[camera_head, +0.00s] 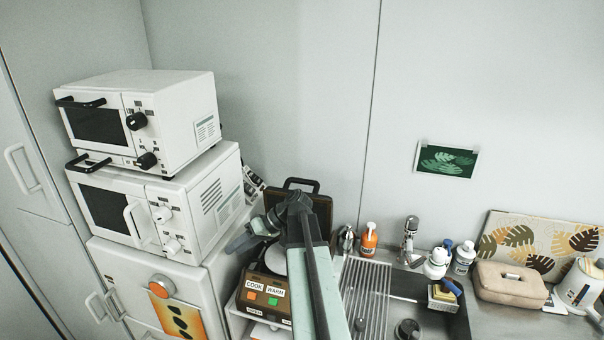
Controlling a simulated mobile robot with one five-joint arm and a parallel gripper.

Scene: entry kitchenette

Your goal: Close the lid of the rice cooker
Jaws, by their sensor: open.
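The rice cooker (251,302) is brown with COOK and WARM labels on its front, and sits low in the middle, right of the white appliances. Its lid (320,196) stands raised at the back, with a dark handle on top. A pale inner bowl shows partly behind my arm. My arm crosses in front of the cooker and hides its right side and part of the lid. My gripper (243,239) is open and appears above the cooker's front left, in front of the raised lid. Whether it touches the cooker cannot be told.
Stacked white ovens (187,208) stand close on the left. To the right are an orange bottle (369,240), a drying rack (363,296), a sink with a faucet (409,241), and a beige case (511,283). The wall above the counter is mostly clear.

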